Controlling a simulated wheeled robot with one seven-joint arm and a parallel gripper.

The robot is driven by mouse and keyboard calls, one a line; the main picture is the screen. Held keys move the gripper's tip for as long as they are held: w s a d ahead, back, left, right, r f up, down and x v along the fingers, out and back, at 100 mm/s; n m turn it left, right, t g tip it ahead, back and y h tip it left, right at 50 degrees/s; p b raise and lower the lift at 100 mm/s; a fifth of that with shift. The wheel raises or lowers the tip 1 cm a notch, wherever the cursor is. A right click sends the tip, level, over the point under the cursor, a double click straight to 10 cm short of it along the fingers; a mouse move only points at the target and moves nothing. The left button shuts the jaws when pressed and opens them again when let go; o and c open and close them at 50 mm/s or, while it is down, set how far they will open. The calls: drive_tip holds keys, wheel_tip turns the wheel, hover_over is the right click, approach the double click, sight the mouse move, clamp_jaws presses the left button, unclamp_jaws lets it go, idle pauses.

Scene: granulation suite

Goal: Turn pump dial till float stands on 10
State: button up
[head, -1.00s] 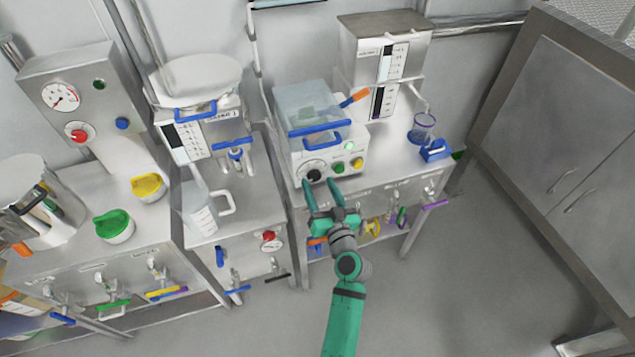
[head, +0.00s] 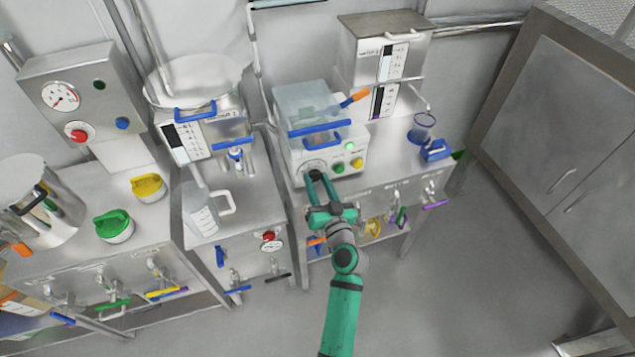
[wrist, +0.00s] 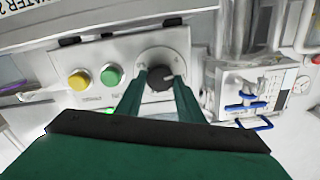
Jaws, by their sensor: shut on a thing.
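The pump dial is a black round knob on a pale scale plate; in the wrist view the dial (wrist: 158,76) sits between my two green fingers. My gripper (head: 318,179) is at the front of the white pump box (head: 351,158), shut on the dial, which it mostly hides in the head view. The wrist view shows my gripper (wrist: 161,84) with one finger on each side of the knob. The tank at the back right has an upper scale strip (head: 393,62) and a lower one (head: 383,101). No float position can be read on them.
A yellow button (wrist: 79,80) and a green button (wrist: 111,75) sit beside the dial. A blue handle (head: 320,128) crosses the pump's front. A beaker (head: 422,128) stands under the tank's spout. Floor is free at the right.

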drive_tip(key=m, duration=0.3)
drive_tip(key=shift+m, duration=0.4)
drive_tip(key=shift+d+m, duration=0.1)
drive_tip(key=shift+m, duration=1.5)
drive_tip(key=shift+f+m, duration=0.1)
drive_tip(key=shift+m, duration=0.2)
drive_tip(key=o, duration=1.1)
drive_tip(key=shift+c, duration=0.2)
drive_tip(key=v, duration=1)
drive_tip(key=shift+s, duration=0.4)
drive_tip(key=shift+d, duration=0.1)
